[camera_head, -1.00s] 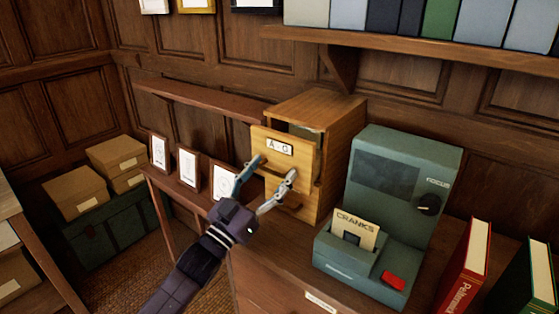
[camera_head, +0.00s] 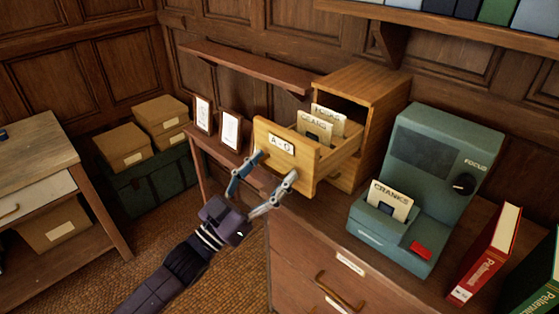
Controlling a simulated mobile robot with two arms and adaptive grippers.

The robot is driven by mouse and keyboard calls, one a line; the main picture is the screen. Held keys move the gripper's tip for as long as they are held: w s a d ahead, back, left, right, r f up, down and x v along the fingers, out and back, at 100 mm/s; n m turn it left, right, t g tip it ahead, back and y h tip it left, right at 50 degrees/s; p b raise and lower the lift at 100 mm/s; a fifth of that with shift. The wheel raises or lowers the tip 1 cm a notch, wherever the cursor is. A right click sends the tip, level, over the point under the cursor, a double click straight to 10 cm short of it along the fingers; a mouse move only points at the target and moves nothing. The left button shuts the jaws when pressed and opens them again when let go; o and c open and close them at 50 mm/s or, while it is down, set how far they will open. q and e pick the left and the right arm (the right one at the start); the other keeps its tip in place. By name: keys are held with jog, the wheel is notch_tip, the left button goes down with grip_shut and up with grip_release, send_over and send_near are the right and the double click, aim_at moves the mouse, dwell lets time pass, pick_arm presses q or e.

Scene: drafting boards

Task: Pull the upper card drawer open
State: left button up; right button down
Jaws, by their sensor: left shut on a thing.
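The wooden card cabinet (camera_head: 370,88) stands on the brown desk. Its upper card drawer (camera_head: 288,150), labelled A-G, is pulled well out, and cards (camera_head: 314,127) marked "GEARS" and another word stand inside. The lower drawer (camera_head: 345,177) is closed and partly hidden behind the upper one. My right gripper is not in view.
A teal card viewer (camera_head: 436,150) with a "CRANKS" card (camera_head: 389,201) stands right of the cabinet. Red (camera_head: 486,254) and green binders are at far right. Framed pictures (camera_head: 230,130) stand left of the drawer. A shelf (camera_head: 245,66) runs above them.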

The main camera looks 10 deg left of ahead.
pick_arm(q)
jog(key=shift+s+a, duration=0.2)
jog(key=shift+s, duration=0.2)
jog(key=o, duration=1.4)
jog(key=v, duration=1.2)
